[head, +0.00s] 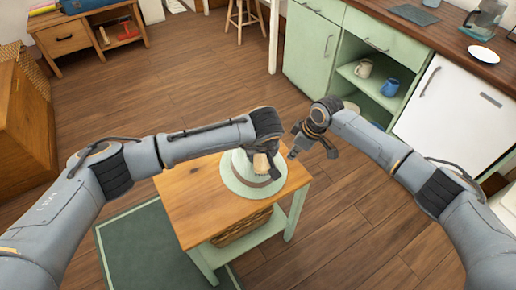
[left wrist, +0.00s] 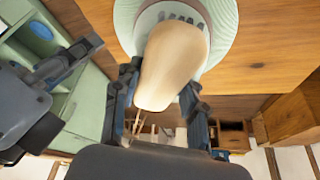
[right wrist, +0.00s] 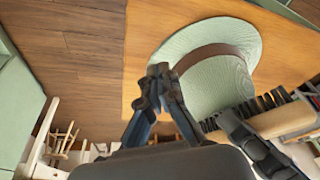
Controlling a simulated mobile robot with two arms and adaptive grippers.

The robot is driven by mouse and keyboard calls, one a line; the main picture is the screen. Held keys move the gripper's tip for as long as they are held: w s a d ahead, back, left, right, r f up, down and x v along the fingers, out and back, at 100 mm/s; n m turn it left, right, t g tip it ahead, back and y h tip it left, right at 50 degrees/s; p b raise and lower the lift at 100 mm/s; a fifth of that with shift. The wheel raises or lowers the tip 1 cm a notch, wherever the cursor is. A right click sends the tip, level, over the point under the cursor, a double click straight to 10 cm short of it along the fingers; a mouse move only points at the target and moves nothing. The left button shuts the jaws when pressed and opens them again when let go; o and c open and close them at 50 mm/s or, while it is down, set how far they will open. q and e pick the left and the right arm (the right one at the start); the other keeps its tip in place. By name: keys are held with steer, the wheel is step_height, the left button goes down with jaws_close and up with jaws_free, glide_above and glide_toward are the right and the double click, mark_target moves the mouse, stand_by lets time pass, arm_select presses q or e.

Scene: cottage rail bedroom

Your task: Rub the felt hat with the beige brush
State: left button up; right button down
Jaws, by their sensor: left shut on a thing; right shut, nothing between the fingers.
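The felt hat (head: 242,186), pale green with a brown band, lies on a small wooden-topped table. It also shows in the right wrist view (right wrist: 215,80) and partly in the left wrist view (left wrist: 222,22). My left gripper (head: 264,154) is over the hat, shut on the beige brush (left wrist: 175,65). The dark bristles point at the hat's crown and look against it or very close; I cannot tell if they touch. The brush also shows at the right of the right wrist view (right wrist: 285,120). My right gripper (head: 302,154) is shut and empty, beside the hat, apart from it.
The small table (head: 200,205) has bare wood left of the hat and a basket (head: 228,232) on its lower shelf. A dark green rug (head: 150,250) lies at front left. Green cabinets (head: 313,48) and a white appliance (head: 455,110) stand at the right. Open floor surrounds the table.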

arm_select(q)
steer(key=shift+w+a, duration=0.2)
steer(key=shift+w, duration=0.05)
steer(key=shift+w+a+r, duration=0.1)
steer(key=shift+w+a, duration=0.2)
steer(key=shift+w, duration=0.3)
steer(key=shift+w+a, duration=0.3)
steer(key=shift+w, duration=0.25)
steer(key=shift+w+a, duration=0.5)
steer(key=shift+w, duration=0.35)
steer(key=shift+w+a, duration=0.55)
steer(key=shift+w, duration=0.3)
steer(key=shift+w+a, duration=0.5)
steer(key=shift+w, duration=0.35)
steer(key=shift+r, duration=2.85)
